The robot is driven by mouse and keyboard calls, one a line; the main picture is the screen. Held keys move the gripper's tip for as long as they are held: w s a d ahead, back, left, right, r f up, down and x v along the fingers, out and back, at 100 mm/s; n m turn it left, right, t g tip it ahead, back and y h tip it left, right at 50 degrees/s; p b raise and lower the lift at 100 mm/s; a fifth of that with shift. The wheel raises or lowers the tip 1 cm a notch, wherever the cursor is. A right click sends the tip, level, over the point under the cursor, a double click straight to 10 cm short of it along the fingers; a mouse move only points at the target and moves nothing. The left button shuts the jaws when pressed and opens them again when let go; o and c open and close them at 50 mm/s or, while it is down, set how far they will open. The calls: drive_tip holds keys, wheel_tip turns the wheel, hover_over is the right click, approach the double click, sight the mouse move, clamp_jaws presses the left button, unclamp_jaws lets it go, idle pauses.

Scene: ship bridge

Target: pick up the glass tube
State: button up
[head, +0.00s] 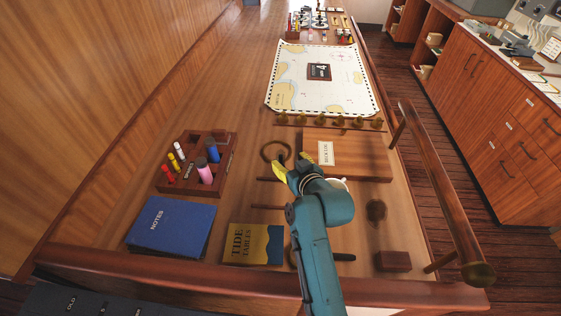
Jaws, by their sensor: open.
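I cannot make out a clear glass tube for certain in the head view. My gripper (291,167) has yellow fingertips and is open. It hangs over the wooden desk (235,105), left of a flat wooden box with a white label (363,160). Nothing shows between the fingers. A dark ring (276,150) lies just beyond the fingertips. My teal arm hides part of the desk below and right of the gripper.
A wooden rack (163,186) at left holds several coloured cylinders. A blue notes binder (170,226) and a tide tables book (253,244) lie in front. A chart (322,90) lies beyond. Small items crowd the far end. A wooden handrail (435,185) runs along the right edge.

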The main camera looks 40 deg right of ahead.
sight(283, 155)
drive_tip(key=shift+x, duration=3.15)
drive_tip(key=shift+a, duration=0.1)
drive_tip(key=shift+c, duration=0.3)
clamp_jaws()
